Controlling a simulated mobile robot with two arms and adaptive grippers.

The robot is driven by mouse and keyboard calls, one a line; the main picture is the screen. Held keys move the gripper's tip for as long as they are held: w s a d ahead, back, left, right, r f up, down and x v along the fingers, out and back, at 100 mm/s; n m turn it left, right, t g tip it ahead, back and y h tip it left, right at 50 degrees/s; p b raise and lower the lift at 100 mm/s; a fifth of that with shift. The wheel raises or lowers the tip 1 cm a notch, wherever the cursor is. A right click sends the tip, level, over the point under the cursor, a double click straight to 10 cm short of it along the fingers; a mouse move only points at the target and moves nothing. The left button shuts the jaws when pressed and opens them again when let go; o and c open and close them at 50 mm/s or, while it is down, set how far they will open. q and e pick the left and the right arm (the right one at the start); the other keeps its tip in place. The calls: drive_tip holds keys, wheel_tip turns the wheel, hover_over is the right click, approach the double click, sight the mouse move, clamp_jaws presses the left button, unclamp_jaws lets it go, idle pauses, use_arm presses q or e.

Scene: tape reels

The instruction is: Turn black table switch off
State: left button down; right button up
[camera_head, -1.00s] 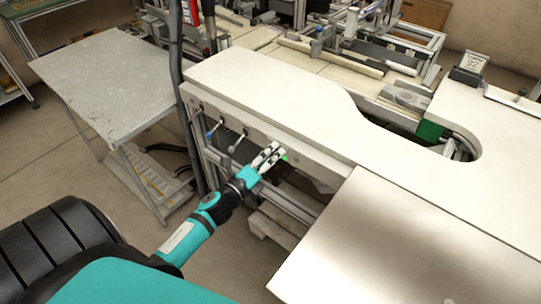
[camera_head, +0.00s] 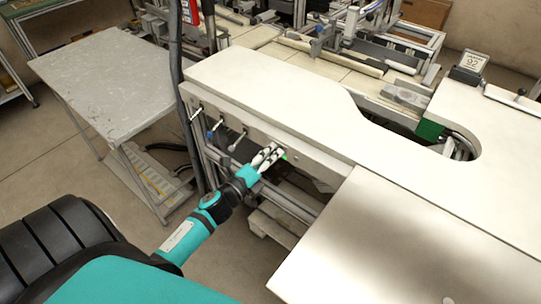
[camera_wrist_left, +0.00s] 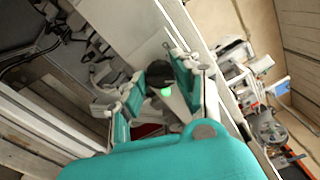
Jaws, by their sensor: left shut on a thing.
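My left gripper (camera_head: 268,154) is at the front face of the white table (camera_head: 300,88), beside a small green light (camera_head: 285,157). In the left wrist view, its fingers (camera_wrist_left: 157,80) stand on either side of a round black switch (camera_wrist_left: 158,73), with the green light (camera_wrist_left: 167,92) just below it. The gripper is shut on the black switch. The fingers hide most of the switch in the head view. Which position the switch is in cannot be told. My right gripper is not in view.
Several small levers, one with a blue tip (camera_head: 211,134), stick out of the table's front to the left. A dark vertical post (camera_head: 178,60) rises at the table's left end. A grey side table (camera_head: 105,80) stands left, with bare floor in front.

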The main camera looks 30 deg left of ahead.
use_arm(q)
drive_tip(key=shift+n+p, duration=2.45)
drive_tip(key=shift+n, duration=4.15)
drive_tip(key=c, duration=1)
unclamp_jaws()
